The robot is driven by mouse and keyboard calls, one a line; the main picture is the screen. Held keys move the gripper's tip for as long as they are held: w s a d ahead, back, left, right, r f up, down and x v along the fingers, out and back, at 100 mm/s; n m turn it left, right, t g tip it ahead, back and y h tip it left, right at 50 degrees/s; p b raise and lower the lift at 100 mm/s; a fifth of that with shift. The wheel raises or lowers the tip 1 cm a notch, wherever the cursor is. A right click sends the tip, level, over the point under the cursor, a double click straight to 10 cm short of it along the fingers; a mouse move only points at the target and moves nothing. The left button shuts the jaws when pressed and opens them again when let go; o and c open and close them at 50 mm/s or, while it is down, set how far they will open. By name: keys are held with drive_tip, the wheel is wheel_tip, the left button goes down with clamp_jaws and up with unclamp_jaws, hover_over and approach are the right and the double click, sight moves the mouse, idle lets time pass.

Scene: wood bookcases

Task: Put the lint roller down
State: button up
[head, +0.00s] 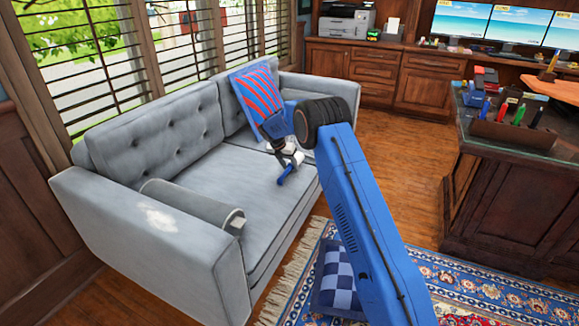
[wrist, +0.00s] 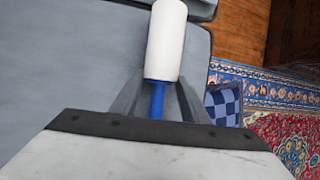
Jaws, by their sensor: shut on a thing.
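The lint roller has a white roll (wrist: 166,40) and a blue handle (wrist: 157,98). In the head view its blue handle (head: 286,176) shows above the grey sofa (head: 245,170) seat, near the front edge. My gripper (wrist: 158,86) is shut on the blue handle, with the white roll pointing away from the wrist. In the head view my gripper (head: 284,155) is low over the right part of the seat. I cannot tell whether the roller touches the cushion.
A grey bolster (head: 190,205) lies at the sofa's left end, near a pale patch (head: 161,218) on the armrest. A blue and red pillow (head: 257,97) leans at the back right. A checkered cushion (head: 338,280) lies on the rug. The middle of the seat is clear.

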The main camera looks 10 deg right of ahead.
drive_tip(key=o, duration=0.9)
drive_tip(key=shift+f, duration=0.1)
